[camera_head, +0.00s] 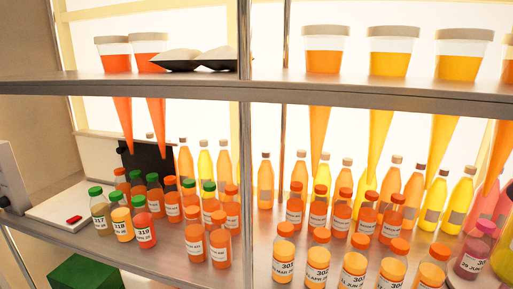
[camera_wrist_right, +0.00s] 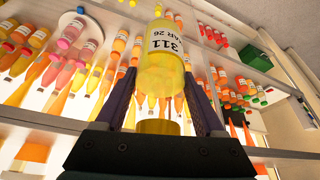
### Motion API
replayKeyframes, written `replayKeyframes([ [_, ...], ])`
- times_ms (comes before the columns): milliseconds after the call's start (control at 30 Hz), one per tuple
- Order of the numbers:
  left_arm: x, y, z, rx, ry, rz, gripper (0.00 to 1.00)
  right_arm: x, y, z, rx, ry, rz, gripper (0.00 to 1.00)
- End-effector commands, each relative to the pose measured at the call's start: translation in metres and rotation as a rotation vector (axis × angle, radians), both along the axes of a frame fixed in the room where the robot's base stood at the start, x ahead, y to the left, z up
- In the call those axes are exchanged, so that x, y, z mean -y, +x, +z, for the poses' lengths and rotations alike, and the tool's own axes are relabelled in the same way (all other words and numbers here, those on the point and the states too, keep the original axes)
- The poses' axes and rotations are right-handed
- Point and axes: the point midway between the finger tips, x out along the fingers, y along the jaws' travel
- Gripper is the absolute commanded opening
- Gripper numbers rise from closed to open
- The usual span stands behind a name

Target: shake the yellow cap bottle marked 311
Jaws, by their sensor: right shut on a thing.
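The bottle marked 311 (camera_wrist_right: 163,65) shows in the right wrist view, filled with yellow liquid and with a white label. Its yellow cap (camera_wrist_right: 158,127) points toward the palm of my right gripper (camera_wrist_right: 160,77). The two dark fingers are closed on either side of the bottle, near its cap end, and hold it clear of the shelf. Neither gripper shows in the head view, and this bottle is not seen there. My left gripper is out of view.
The lower shelf (camera_head: 268,245) carries several orange-capped, green-capped and tall bottles. Cups and long orange and yellow cones line the upper shelf (camera_head: 300,91). A metal post (camera_head: 246,170) splits the shelving. A white device (camera_head: 65,207) with a red button stands left.

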Motion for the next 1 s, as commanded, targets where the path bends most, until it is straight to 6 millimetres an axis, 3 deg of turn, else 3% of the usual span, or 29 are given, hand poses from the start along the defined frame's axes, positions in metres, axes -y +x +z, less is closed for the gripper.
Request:
replayKeyframes([
  [33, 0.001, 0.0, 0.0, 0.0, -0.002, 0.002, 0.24, -0.025, 0.007, 0.002, 0.007, 0.011, 0.025, 0.0],
  [100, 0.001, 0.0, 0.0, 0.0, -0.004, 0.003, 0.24, -0.053, 0.016, 0.002, 0.008, 0.009, 0.028, 0.0],
  [200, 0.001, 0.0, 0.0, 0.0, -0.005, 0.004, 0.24, -0.068, 0.022, 0.002, 0.006, 0.005, 0.011, 0.0],
  [400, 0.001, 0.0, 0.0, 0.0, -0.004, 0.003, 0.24, 0.003, 0.0, 0.0, 0.001, -0.002, -0.008, 0.0],
  [467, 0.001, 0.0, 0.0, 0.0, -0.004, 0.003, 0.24, 0.002, -0.001, 0.001, 0.003, 0.003, 0.004, 0.0],
  [600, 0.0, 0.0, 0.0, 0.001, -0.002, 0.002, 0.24, -0.053, 0.016, 0.003, 0.008, 0.009, 0.026, 0.0],
  [667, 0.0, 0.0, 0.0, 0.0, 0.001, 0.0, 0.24, -0.068, 0.021, 0.002, 0.006, 0.007, 0.018, 0.0],
  [733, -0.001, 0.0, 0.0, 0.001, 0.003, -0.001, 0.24, -0.061, 0.02, 0.001, 0.004, 0.004, 0.002, 0.0],
  [800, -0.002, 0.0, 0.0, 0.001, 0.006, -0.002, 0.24, -0.028, 0.01, 0.0, 0.001, -0.003, -0.014, 0.0],
  [900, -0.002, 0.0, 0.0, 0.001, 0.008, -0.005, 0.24, 0.003, 0.0, 0.0, 0.001, -0.002, -0.008, 0.0],
  [967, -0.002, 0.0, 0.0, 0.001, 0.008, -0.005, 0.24, 0.002, -0.001, 0.001, 0.003, 0.003, 0.003, 0.0],
  [1000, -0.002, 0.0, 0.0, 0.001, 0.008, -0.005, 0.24, -0.011, 0.003, 0.001, 0.005, 0.01, 0.016, 0.0],
])
